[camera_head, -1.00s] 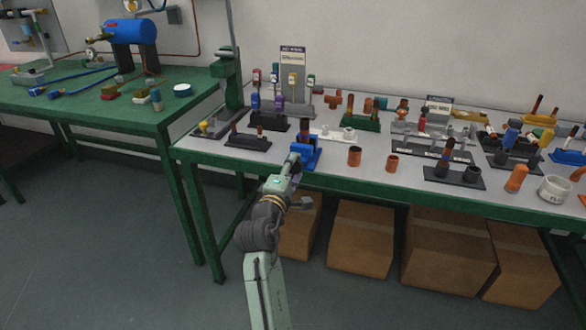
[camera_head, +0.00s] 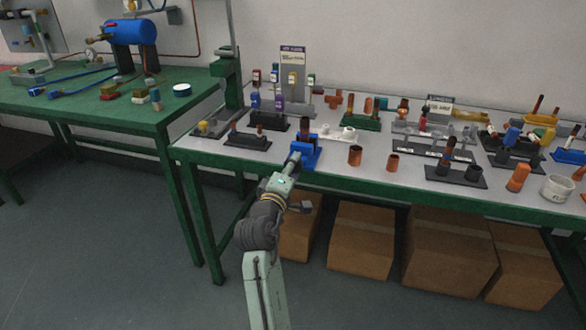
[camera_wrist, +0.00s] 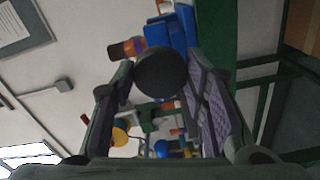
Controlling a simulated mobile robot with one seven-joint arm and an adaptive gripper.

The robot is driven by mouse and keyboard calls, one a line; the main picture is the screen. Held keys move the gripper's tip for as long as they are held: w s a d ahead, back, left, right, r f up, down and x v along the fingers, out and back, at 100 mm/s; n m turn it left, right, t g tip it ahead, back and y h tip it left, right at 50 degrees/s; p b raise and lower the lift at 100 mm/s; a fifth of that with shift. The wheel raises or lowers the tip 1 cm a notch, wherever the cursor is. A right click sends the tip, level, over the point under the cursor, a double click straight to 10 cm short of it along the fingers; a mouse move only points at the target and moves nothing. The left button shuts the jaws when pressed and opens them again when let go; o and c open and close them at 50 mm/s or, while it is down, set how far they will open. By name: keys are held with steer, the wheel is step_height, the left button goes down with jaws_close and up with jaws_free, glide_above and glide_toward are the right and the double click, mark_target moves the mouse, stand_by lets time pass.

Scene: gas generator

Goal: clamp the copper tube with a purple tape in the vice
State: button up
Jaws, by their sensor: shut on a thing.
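The blue vice (camera_head: 311,159) stands at the front edge of the workbench, left of the middle. A brown copper tube (camera_head: 306,126) stands upright in it; its tape colour is too small to tell. In the wrist view the blue vice (camera_wrist: 178,35) is just beyond my fingers, with the copper tube (camera_wrist: 126,48) sticking out to the left. My gripper (camera_head: 292,161) is at the front of the vice. In the wrist view my gripper (camera_wrist: 160,90) is shut on a dark round knob (camera_wrist: 160,72), seemingly the vice handle. The knob hides part of the vice.
Copper fittings (camera_head: 355,156) stand right of the vice. A black holder (camera_head: 248,140) is to its left, and a white fitting holder (camera_head: 340,132) is behind. Cardboard boxes (camera_head: 360,240) sit under the bench. A green table (camera_head: 110,112) with a blue tank is at the left.

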stand_by(0.4)
steer(key=shift+m+b, duration=0.7)
steer(key=shift+m, duration=0.6)
steer(key=o, duration=1.2)
steer(key=shift+c, duration=0.2)
